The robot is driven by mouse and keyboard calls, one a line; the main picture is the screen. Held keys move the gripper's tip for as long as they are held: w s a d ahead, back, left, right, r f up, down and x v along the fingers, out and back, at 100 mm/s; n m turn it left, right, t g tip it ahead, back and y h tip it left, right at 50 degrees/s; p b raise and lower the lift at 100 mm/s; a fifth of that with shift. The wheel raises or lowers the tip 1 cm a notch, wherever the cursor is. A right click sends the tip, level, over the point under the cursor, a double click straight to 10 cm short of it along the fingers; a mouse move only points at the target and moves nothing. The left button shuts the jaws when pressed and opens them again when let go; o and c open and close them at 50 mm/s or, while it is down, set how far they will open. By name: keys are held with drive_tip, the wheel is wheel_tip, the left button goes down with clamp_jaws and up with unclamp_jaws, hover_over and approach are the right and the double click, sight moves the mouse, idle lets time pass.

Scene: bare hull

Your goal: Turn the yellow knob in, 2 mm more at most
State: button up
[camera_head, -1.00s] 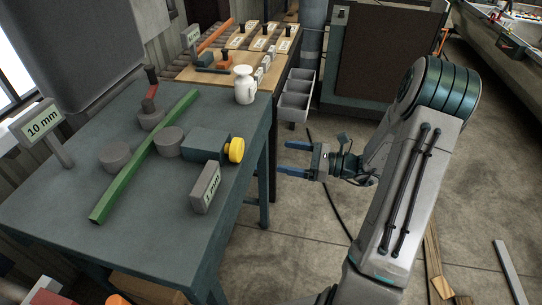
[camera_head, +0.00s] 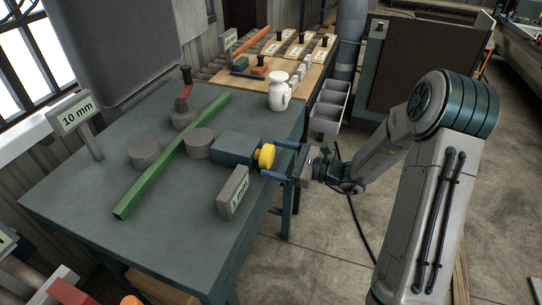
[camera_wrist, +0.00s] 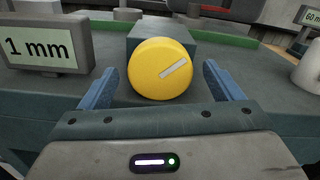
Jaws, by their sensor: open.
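The yellow knob (camera_head: 265,157) sits on the right end of a dark teal block (camera_head: 236,149) on the bench. In the wrist view the yellow knob (camera_wrist: 161,69) faces me, with a pale slanted mark running up to the right. My gripper (camera_head: 272,162) is open, its blue fingers level with the knob. In the wrist view the fingers of my gripper (camera_wrist: 161,90) stand left and right of the knob with gaps on both sides. A green bar (camera_head: 172,152) lies between grey round posts, left of the block.
A small sign reading 1 mm (camera_head: 233,193) stands in front of the knob, near the left finger. A 10 mm sign (camera_head: 77,117) stands at the bench's left. A white jar (camera_head: 279,93) stands behind the knob. Grey bins (camera_head: 331,107) stand beyond the bench.

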drive_tip(key=shift+x, duration=0.95)
drive_tip(key=shift+c, duration=0.4)
drive_tip(key=c, duration=0.9)
drive_tip(key=shift+p, duration=0.35)
drive_tip(key=shift+r+m+p, duration=0.15)
drive_tip(key=shift+m+p, duration=0.85)
drive_tip(key=shift+m, duration=0.1)
drive_tip(key=shift+m+p, duration=1.8)
drive_tip(key=shift+m, duration=0.1)
drive_tip(key=shift+f, duration=0.2)
